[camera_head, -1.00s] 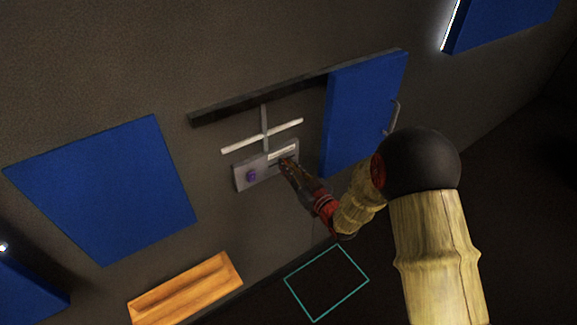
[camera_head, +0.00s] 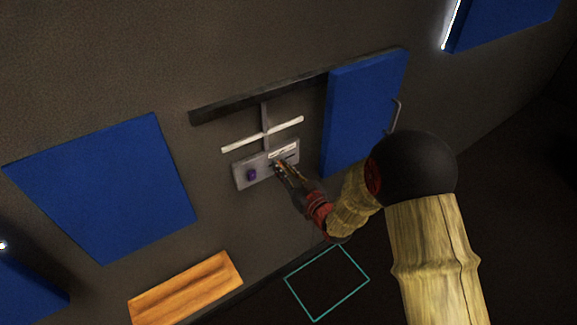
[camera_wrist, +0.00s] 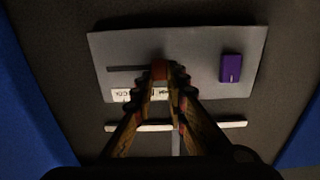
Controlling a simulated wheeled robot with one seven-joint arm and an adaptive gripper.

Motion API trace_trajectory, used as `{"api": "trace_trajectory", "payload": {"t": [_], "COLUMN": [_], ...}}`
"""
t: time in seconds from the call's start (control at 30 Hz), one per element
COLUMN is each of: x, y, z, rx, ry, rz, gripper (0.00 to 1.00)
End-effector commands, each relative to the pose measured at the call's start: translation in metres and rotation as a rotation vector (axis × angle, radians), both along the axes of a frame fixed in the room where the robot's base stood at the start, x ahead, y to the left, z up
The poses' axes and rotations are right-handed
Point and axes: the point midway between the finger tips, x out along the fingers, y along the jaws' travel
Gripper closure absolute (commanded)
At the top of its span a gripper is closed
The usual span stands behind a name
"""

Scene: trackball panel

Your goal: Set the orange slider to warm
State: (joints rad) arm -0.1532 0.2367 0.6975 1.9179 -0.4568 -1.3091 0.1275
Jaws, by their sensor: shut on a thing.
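The grey panel (camera_head: 243,179) is mounted on the wall in the head view; it also fills the upper middle of the wrist view (camera_wrist: 205,50). The orange slider (camera_wrist: 160,68) shows as a small orange-brown block between my fingertips, at the slot (camera_wrist: 125,69) that runs to the left in the wrist view. My gripper (camera_wrist: 161,76) is shut on the slider; in the head view my gripper (camera_head: 279,166) reaches the panel from the lower right. A white label (camera_wrist: 126,95) beside the slot is partly hidden by my fingers, and its words are not fully readable.
A purple knob (camera_head: 251,175) sits on the panel's left in the head view. A white cross bar (camera_head: 285,128) is just above the panel. A blue door (camera_head: 360,110) with a handle stands to the right. An orange wooden tray (camera_head: 187,290) is below.

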Motion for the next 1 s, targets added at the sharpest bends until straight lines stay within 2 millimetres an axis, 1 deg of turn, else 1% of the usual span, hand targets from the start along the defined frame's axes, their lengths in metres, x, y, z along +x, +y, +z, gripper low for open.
{"api": "trace_trajectory", "payload": {"t": [0.03, 0.1, 0.37, 0.4, 0.7, 1.0], "x": [-0.0049, -0.0083, -0.0091, -0.0092, -0.0088, -0.009], "y": [0.0083, 0.0125, 0.0134, 0.0135, 0.0129, 0.012], "z": [-0.0001, -0.0004, 0.0, 0.0, 0.0001, 0.0002], "rx": [-0.001, -0.001, -0.002, -0.002, -0.002, -0.001], "ry": [-0.003, -0.002, -0.001, -0.001, -0.001, -0.001], "rz": [0.005, 0.003, 0.003, 0.004, 0.002, 0.001], "gripper": [1.0, 1.0, 1.0, 0.84, 0.67, 0.67]}}
